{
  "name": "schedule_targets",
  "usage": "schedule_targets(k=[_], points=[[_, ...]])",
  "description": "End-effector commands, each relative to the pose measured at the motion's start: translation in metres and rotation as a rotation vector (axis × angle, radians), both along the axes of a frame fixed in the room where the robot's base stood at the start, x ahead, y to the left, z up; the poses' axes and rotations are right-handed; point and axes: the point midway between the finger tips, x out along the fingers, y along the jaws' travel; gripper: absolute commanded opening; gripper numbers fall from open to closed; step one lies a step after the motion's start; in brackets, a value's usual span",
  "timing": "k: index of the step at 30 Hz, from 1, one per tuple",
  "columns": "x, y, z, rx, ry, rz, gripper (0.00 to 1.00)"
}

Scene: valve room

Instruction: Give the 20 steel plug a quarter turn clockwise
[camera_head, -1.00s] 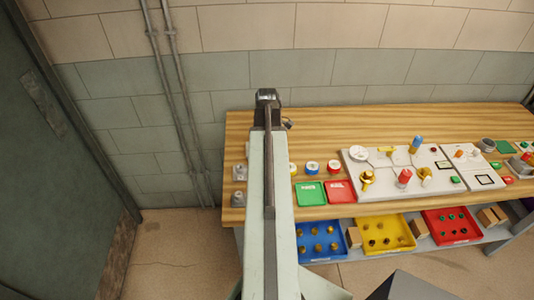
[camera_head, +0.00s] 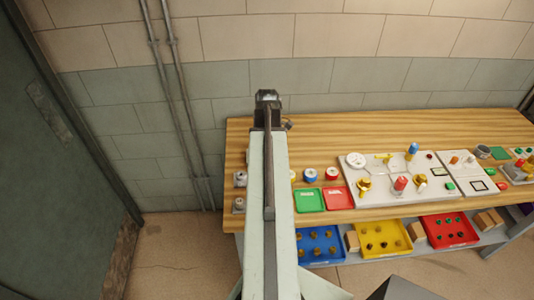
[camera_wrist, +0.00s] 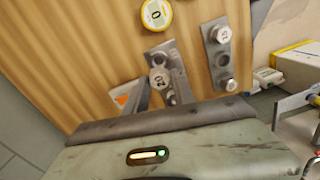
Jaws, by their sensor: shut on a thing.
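The steel plug marked 20 (camera_wrist: 160,78) sits in a grey steel plate on the wooden bench in the wrist view. The number stands tilted in the picture.
A second steel plate with a numbered plug (camera_wrist: 222,34), seemingly 15, lies to the right. A yellow-rimmed disc (camera_wrist: 156,14) lies beyond. In the head view, green (camera_head: 309,200) and red (camera_head: 338,198) trays and a white board (camera_head: 390,195) stand right of my arm.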

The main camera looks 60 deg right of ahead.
Motion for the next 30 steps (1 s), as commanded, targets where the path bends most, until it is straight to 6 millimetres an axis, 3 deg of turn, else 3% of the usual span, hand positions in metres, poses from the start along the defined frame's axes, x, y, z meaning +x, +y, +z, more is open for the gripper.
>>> schedule_targets(k=[30], points=[[0.0,0.0,-0.037,0.0,0.0,0.0,0.0]])
